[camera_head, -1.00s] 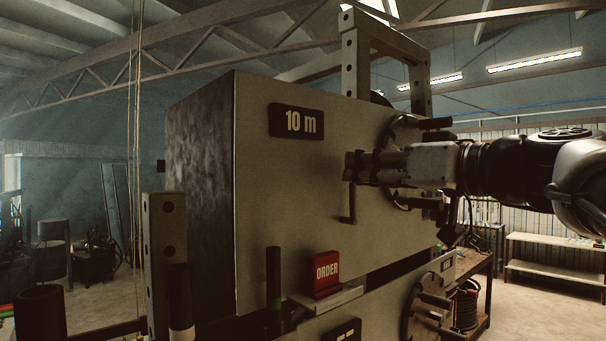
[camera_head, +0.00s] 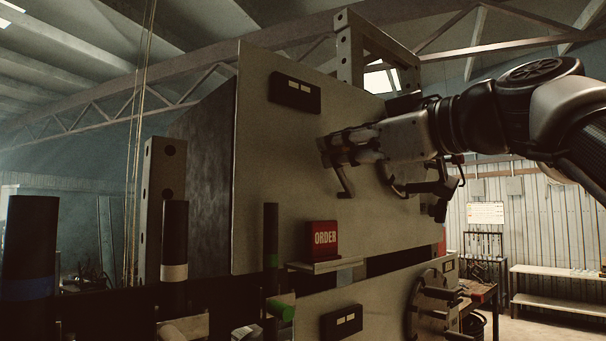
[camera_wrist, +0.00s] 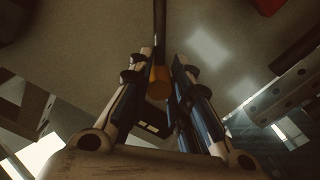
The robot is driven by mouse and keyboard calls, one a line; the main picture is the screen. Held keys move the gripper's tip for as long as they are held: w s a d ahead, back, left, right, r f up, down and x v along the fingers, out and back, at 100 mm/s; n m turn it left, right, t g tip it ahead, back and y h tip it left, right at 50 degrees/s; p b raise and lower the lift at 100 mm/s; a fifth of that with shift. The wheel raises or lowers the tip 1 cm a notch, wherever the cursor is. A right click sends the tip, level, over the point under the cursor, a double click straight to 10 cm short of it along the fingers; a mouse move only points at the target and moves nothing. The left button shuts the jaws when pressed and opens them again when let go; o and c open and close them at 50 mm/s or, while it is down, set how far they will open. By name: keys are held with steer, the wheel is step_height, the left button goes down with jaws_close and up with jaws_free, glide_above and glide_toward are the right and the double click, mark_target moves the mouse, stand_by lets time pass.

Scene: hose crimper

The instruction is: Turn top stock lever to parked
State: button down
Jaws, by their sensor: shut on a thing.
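The top stock lever (camera_head: 344,181) is a dark bar on the pale front of the upper box (camera_head: 285,175). It slants down and slightly right from my gripper (camera_head: 330,149). In the wrist view, a dark shaft (camera_wrist: 160,25) with an orange-brown end (camera_wrist: 159,82) runs between the fingers of my gripper (camera_wrist: 159,75). The gripper is shut on this lever. The fingers hide the lever's upper part in the head view, and no parked mark can be made out.
A black display (camera_head: 295,92) shows two pale blocks. A red ORDER button (camera_head: 322,238) sits on a small shelf below. A lower handwheel (camera_head: 431,306) stands at right. Banded dark posts (camera_head: 174,245) stand in front at left.

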steer(key=shift+s+a+f+n+b, duration=0.2)
steer(key=shift+a+f+n+b, duration=0.1)
steer(key=shift+f+n+b, duration=0.35)
steer(key=shift+s+a+f+n+b, duration=0.15)
steer(key=shift+a+f+n+b, duration=0.2)
steer(key=shift+n+b, duration=0.45)
steer(key=shift+s+a+f+n+b, duration=0.2)
steer(key=shift+f+n+b, duration=0.4)
steer(key=shift+b, duration=0.25)
steer(key=c, duration=1.7)
jaws_free()
steer(key=shift+s, duration=0.15)
steer(key=shift+o, duration=1.1)
steer(key=shift+r, duration=0.2)
steer(key=shift+s, duration=0.1)
steer(key=v, duration=1.1)
steer(key=shift+s+d, duration=0.25)
steer(key=shift+s, duration=0.05)
